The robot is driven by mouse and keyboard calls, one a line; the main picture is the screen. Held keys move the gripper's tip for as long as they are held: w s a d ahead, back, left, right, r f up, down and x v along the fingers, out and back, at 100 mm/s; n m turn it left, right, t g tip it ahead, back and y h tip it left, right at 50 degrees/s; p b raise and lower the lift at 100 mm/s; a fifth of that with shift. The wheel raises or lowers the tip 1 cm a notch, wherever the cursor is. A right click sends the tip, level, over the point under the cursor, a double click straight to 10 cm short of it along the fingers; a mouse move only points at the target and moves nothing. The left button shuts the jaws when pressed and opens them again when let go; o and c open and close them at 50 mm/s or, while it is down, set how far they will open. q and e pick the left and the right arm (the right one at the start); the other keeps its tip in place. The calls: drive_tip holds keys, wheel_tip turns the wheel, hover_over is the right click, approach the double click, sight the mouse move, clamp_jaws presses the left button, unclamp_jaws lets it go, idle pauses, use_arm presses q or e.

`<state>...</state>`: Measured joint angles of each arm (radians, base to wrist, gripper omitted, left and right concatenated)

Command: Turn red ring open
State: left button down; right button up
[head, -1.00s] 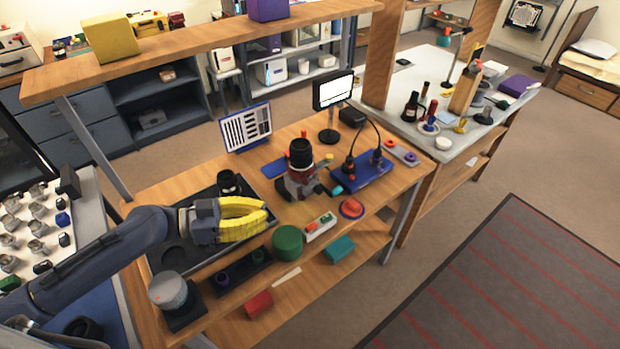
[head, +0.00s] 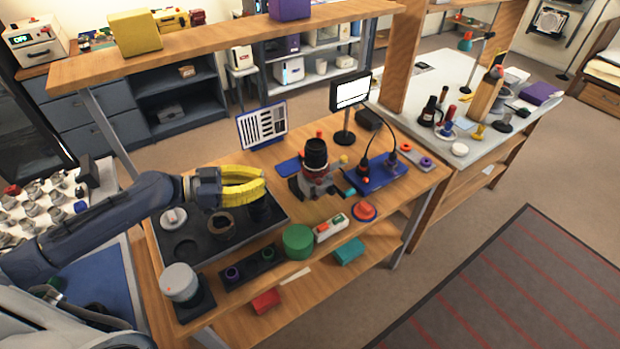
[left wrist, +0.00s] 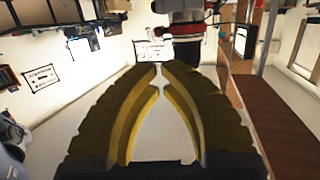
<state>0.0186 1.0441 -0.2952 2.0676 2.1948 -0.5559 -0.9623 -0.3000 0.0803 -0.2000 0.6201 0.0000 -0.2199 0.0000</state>
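The dark lens barrel (head: 316,153) stands upright on a grey and red holder on the wooden bench in the head view. In the left wrist view, a red band (left wrist: 190,29) shows around a dark cylinder at the top, beyond my fingers. My right gripper is not in view.
The tray holds round parts, including a dark ring (head: 222,225). A green cylinder (head: 298,242), a red button (head: 364,211) and a switch box (head: 330,228) line the front edge. A small monitor (head: 351,92) and a blue block with cables (head: 378,174) stand behind and right.

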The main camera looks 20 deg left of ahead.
sight(321, 182)
use_arm(q)
drive_tip(key=x, duration=1.3)
drive_tip(key=shift+d, duration=0.15)
drive_tip(key=shift+w+d, duration=0.2)
drive_tip(key=shift+d, duration=0.75)
idle(0.9)
drive_tip(key=shift+w+d, duration=0.15)
drive_tip(key=shift+d, duration=0.3)
drive_tip(key=shift+w+d, duration=0.2)
drive_tip(key=shift+d, duration=0.05)
idle(0.7)
drive_tip(key=shift+s, duration=0.1)
drive_tip(key=s+a+r, duration=0.1)
drive_tip(key=s+a, duration=0.2)
drive_tip(key=s, duration=0.3)
drive_tip(key=s+a+r, duration=0.1)
drive_tip(key=s+a, duration=0.1)
drive_tip(key=s, duration=0.4)
drive_tip(key=shift+a+r, duration=0.3)
drive_tip(key=shift+a, duration=0.1)
drive_tip(key=shift+s, duration=0.15)
